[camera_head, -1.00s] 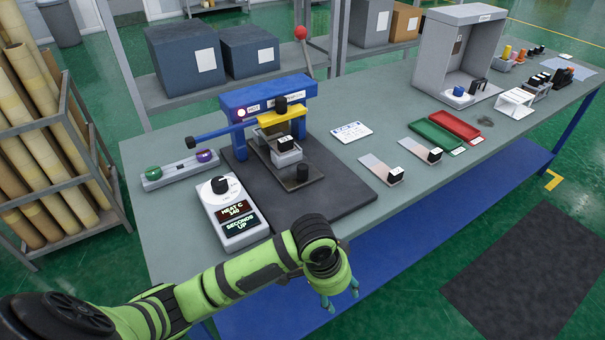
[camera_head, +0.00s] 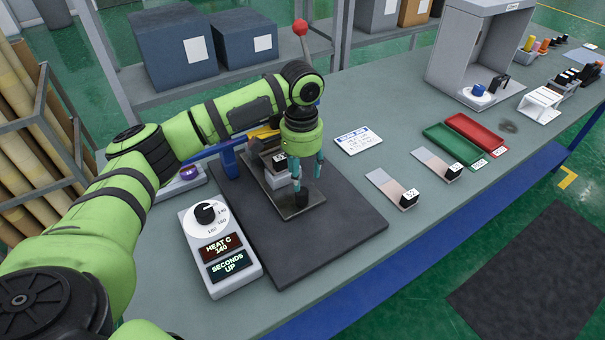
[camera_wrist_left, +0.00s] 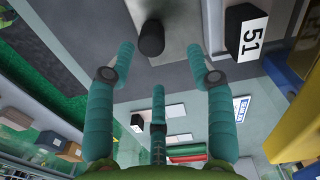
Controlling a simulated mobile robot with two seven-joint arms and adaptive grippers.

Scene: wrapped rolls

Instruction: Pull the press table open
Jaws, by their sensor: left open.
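The press table (camera_head: 287,208) is a flat grey metal plate sticking out from the press over a dark mat. A short black upright knob (camera_head: 302,198) stands at its front end. My left gripper (camera_head: 308,176) points down just above the knob, its teal fingers spread and empty. In the left wrist view the knob (camera_wrist_left: 151,38) sits just past the spread fingertips, apart from them. A black-and-white block marked 51 (camera_wrist_left: 247,34) sits beside it on the press. My arm hides most of the blue press frame in the head view. My right gripper is not in view.
A heat controller (camera_head: 219,247) stands left of the dark mat (camera_head: 330,235). Sample strips with black blocks (camera_head: 392,190), a white card (camera_head: 358,140), green (camera_head: 464,147) and red trays (camera_head: 477,132) lie to the right. The mat's front is clear.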

